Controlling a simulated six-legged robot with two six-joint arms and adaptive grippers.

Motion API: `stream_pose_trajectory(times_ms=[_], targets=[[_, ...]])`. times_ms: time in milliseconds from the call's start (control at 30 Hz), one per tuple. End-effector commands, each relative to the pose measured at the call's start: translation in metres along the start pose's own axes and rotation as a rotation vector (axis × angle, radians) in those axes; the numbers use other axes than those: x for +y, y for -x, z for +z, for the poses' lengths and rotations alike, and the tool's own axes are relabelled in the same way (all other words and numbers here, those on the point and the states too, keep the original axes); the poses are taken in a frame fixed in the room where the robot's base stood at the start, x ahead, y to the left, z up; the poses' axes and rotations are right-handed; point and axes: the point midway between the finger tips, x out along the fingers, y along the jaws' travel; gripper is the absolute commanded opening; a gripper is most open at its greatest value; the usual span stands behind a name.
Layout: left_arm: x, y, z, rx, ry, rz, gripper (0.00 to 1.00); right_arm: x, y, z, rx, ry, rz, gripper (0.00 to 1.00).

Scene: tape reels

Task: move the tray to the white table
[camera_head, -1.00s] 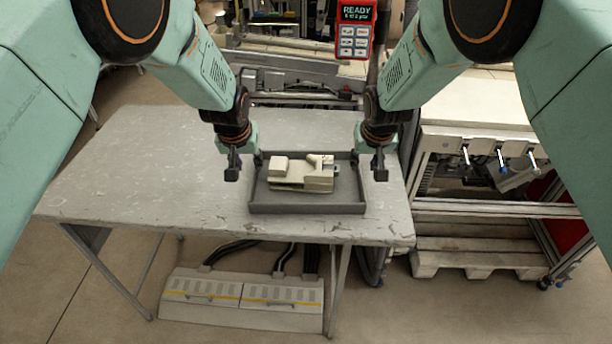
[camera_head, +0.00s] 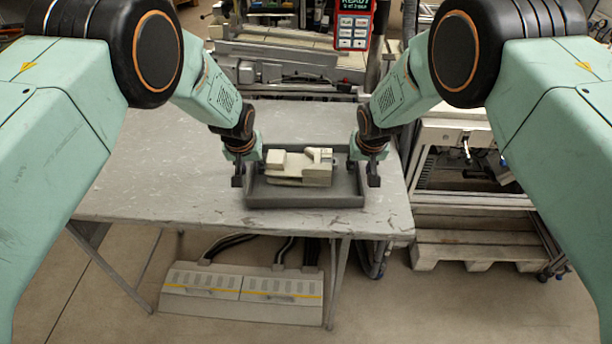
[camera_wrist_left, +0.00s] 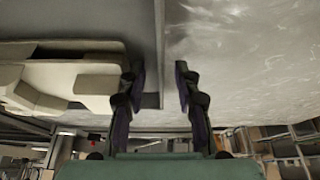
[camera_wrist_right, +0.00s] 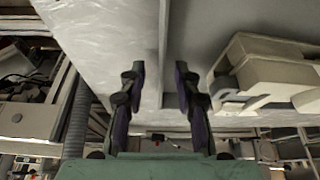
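The grey tray (camera_head: 305,202) sits on the worn grey table (camera_head: 150,170), with cream parts (camera_head: 305,168) in it. My left gripper (camera_head: 237,180) is at the tray's left side; in the left wrist view its open fingers (camera_wrist_left: 160,90) stand on either side of the tray wall, with gaps. My right gripper (camera_head: 373,180) is at the right side; in the right wrist view its open fingers (camera_wrist_right: 160,88) also straddle the wall, with gaps. A pale bench (camera_head: 445,131), likely the white table, stands to the right, partly hidden by my right arm.
A wooden pallet (camera_head: 470,250) lies under the pale bench. A beige box with cables (camera_head: 240,292) is on the floor below the grey table. A red-framed control panel (camera_head: 354,25) and machinery (camera_head: 280,65) stand behind. The grey table's left part is clear.

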Motion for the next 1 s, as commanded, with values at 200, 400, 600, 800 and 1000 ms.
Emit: stream_pose_trajectory(times_ms=[200,400,600,800,1000], targets=[[-0.0003,-0.0129,-0.001,0.0,0.002,0.0,0.32,0.0002,-0.0127,-0.0014,0.001,-0.001,0.0,0.32],[-0.0003,-0.0138,-0.0009,0.0,0.001,-0.001,0.32,0.0003,-0.0137,-0.001,0.001,0.0,0.001,0.32],[-0.0003,-0.014,-0.0002,-0.001,0.001,-0.001,0.24,0.0003,-0.0139,-0.0003,-0.001,-0.001,0.001,0.24],[-0.0001,-0.0136,-0.0006,0.0,0.001,0.0,0.07,0.0002,-0.0136,-0.0007,0.0,-0.001,0.0,0.07],[-0.0001,-0.0137,-0.0006,0.0,0.001,0.0,0.0,0.0002,-0.0136,-0.0007,0.0,-0.001,0.0,0.0]])
